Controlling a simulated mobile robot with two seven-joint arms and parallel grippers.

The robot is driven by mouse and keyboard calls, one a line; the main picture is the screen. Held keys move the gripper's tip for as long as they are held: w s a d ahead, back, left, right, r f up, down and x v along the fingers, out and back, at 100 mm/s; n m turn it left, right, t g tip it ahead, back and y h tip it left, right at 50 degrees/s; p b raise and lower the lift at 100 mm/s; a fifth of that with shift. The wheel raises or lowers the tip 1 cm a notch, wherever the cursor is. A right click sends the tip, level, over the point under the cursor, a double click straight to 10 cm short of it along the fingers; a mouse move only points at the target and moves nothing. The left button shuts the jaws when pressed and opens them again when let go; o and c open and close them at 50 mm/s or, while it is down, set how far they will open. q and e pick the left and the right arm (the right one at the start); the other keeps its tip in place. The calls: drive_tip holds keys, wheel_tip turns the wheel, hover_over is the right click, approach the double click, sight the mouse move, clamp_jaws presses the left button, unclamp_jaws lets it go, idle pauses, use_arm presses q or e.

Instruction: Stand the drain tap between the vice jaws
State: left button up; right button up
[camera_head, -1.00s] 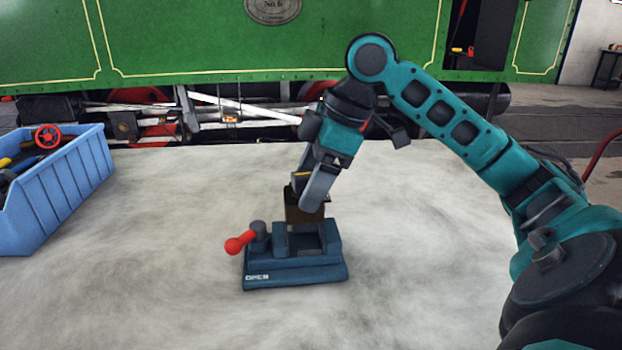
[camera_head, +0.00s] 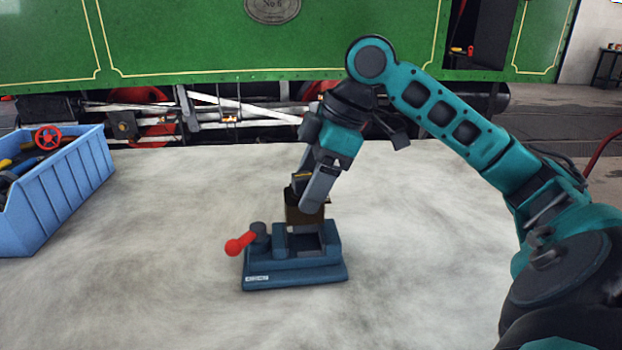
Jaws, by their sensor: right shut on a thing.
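The vice (camera_head: 295,272) is a blue block with a red-knobbed handle (camera_head: 240,243) at its left, standing on the pale table. My right gripper (camera_head: 304,198) reaches down from above and is shut on the drain tap (camera_head: 297,215), a dark brass-brown piece. The tap is at the back of the vice, over or behind the jaw gap. The fingers hide much of it, and I cannot tell whether its lower end is between the jaws. My left gripper is not in view.
A blue bin (camera_head: 62,190) with a red handwheel (camera_head: 48,137) and other parts stands at the left. The table (camera_head: 420,250) is clear around the vice. A green steam tram (camera_head: 200,40) stands behind the table.

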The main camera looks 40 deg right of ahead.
drive_tip(key=shift+f, duration=0.3)
idle(1.2)
drive_tip(key=shift+f+b, duration=0.35)
drive_tip(key=shift+f, duration=0.35)
idle(0.5)
drive_tip(key=shift+f, duration=0.4)
idle(0.6)
drive_tip(key=shift+f, duration=0.35)
idle(0.5)
drive_tip(key=shift+f, duration=0.15)
idle(0.5)
drive_tip(key=o, duration=1.8)
